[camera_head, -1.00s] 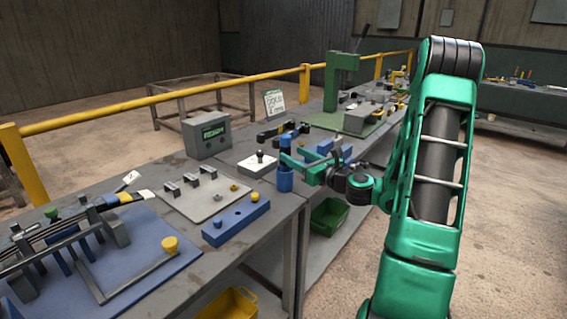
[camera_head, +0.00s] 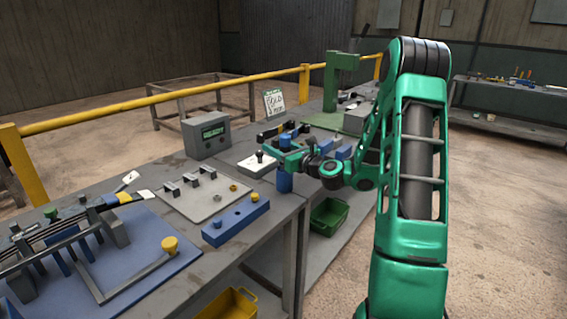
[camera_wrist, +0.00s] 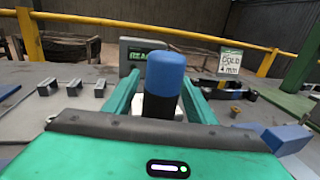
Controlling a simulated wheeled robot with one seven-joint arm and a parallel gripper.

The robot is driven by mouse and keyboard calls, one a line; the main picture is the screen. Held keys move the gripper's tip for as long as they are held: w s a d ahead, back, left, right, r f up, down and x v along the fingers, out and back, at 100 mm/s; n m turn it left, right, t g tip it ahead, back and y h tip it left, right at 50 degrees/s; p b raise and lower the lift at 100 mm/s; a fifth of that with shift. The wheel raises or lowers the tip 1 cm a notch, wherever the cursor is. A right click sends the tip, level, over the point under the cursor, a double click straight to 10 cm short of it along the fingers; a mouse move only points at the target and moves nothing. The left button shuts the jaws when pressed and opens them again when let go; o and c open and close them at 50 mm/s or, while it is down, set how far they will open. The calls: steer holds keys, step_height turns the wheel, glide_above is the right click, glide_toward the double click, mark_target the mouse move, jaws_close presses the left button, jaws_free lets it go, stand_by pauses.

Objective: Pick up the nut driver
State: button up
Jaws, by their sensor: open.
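The nut driver (camera_wrist: 164,75) appears as an upright tool with a rounded blue top and a dark section below, in the middle of the wrist view. My gripper (camera_wrist: 160,92) is open, with one green finger on each side of it. Its lower end is hidden behind my gripper body. In the head view my gripper (camera_head: 281,153) reaches in from the right at the tool, just above a blue upright holder (camera_head: 284,183). The tool is mostly covered by my fingers there. I cannot tell whether either finger touches it.
A grey box with a display (camera_head: 206,135) stands behind. A blue block (camera_head: 236,223) and a grey plate (camera_head: 207,196) lie nearer. A sign (camera_head: 273,103) stands at the back.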

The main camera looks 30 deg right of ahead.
jaws_close()
steer(key=shift+r, duration=0.1)
